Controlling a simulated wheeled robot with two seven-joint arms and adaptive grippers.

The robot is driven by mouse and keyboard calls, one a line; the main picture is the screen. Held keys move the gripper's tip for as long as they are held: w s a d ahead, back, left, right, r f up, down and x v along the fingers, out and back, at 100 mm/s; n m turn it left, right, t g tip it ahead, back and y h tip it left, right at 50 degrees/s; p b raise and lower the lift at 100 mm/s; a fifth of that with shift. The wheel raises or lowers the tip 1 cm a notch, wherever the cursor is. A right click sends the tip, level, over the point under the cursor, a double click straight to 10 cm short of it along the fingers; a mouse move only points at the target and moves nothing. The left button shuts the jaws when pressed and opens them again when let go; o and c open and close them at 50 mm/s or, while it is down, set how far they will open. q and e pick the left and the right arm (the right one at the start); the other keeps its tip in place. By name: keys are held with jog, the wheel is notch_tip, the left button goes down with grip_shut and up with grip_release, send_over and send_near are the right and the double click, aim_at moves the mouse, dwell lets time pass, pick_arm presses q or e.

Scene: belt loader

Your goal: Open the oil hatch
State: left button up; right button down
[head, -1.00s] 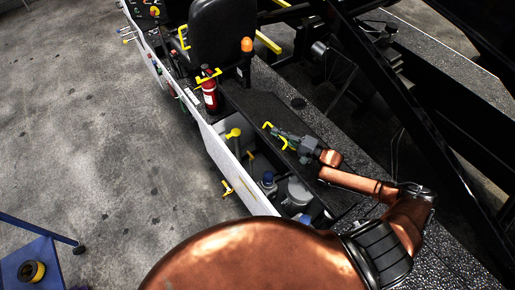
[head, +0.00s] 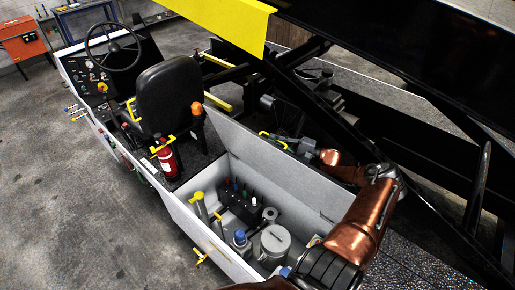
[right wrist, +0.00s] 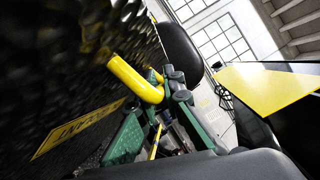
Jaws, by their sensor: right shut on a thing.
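The oil hatch lid (head: 262,157) stands raised on the far side of its compartment, its pale inner face toward me. Its yellow handle (head: 272,139) shows at the lid's top edge. My right gripper (head: 281,141) is behind the lid, shut on the handle, partly hidden by the lid. In the right wrist view, the green fingers (right wrist: 160,112) close around the yellow handle (right wrist: 135,80) next to the lid's dark textured outer face (right wrist: 65,70). My left gripper is not in view.
The open compartment (head: 185,215) holds a grey round cap (head: 275,241), a blue cap (head: 239,237) and a yellow-topped tube (head: 197,197). A red extinguisher (head: 166,160) and black seat (head: 168,95) stand to the left. Dark loader beams (head: 340,105) lie behind my right arm.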

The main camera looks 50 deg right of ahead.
jog(key=shift+d, duration=0.35)
jog(key=c, duration=2.3)
grip_release()
jog(key=shift+c, duration=0.2)
jog(key=shift+w+f, duration=0.1)
jog(key=shift+w, duration=0.1)
jog(key=shift+s, duration=0.15)
jog(key=v, duration=1.1)
jog(key=shift+s+d, duration=0.2)
jog(key=shift+s, duration=0.15)
